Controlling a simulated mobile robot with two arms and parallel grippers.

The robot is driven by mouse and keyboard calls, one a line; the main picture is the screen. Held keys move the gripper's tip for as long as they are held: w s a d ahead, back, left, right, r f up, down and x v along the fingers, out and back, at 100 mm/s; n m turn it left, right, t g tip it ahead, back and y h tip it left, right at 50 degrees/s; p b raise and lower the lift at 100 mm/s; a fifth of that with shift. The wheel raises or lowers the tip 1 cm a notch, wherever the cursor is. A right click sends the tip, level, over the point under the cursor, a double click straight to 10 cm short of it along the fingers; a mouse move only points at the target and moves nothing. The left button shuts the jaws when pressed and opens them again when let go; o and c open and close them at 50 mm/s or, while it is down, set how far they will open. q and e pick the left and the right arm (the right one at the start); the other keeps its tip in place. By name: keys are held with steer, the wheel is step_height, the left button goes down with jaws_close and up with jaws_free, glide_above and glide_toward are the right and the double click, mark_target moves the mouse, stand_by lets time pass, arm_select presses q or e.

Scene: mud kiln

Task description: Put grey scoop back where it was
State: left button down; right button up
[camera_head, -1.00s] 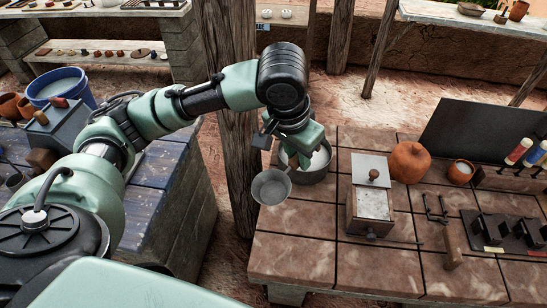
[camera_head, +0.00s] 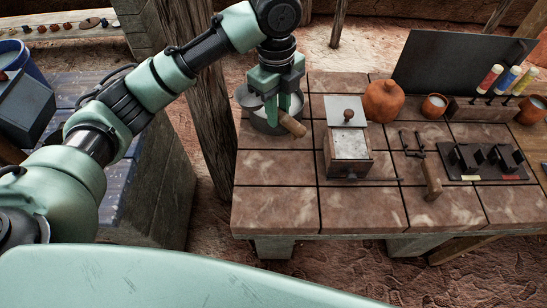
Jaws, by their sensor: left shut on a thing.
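My left gripper (camera_head: 281,108) points down over the grey pot (camera_head: 262,124) near the tiled table's left edge. The scoop's bowl is mostly hidden by the gripper and hard to tell from the pot. The pot holds something white. I cannot tell whether the scoop touches it. My right gripper is not in view.
A box grinder (camera_head: 348,150) stands right of the pot. Behind it are an orange round jar (camera_head: 383,100) and a dark panel (camera_head: 455,68). A black rack (camera_head: 487,160) lies further right. The table's front left tiles (camera_head: 275,205) are clear. A wooden post (camera_head: 205,100) stands left.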

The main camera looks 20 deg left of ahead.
arm_select(q)
steer(key=p, duration=0.1)
glide_above(277, 165)
step_height(277, 165, down, 13)
steer(key=shift+r, duration=0.2)
steer(key=shift+f, duration=2.7)
steer(key=shift+f, duration=0.1)
steer(key=c, duration=1.3)
jaws_free()
steer(key=shift+o, duration=0.2)
steer(key=shift+r, duration=0.2)
step_height(277, 165, up, 12)
steer(key=shift+w+a, duration=0.15)
steer(key=shift+a, duration=0.1)
steer(key=shift+f, duration=0.1)
